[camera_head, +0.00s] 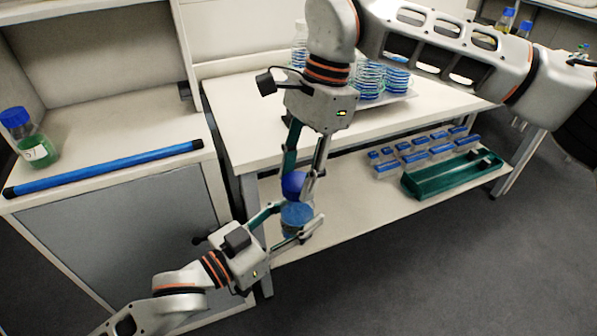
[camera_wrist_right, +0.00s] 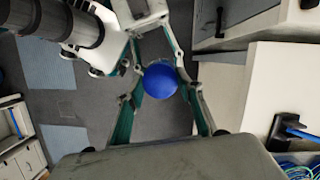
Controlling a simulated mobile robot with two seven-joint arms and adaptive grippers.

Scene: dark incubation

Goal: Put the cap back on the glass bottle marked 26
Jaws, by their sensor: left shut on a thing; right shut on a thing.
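My right gripper (camera_head: 299,186) comes down from above and is shut on a blue cap (camera_head: 293,184). The cap also shows between its fingers in the right wrist view (camera_wrist_right: 160,81). My left gripper (camera_head: 296,220) reaches in from the lower left and is shut on a glass bottle (camera_head: 297,214) with blue contents. The cap is right above the bottle's top; I cannot tell whether they touch. The bottle's mouth is hidden behind the cap and fingers, and no number can be read on it.
A tray (camera_head: 400,98) with stacked dishes stands on the bench. Below are several blue-lidded boxes (camera_head: 415,160) and a green rack (camera_head: 440,182). Both grippers are in front of the lower shelf.

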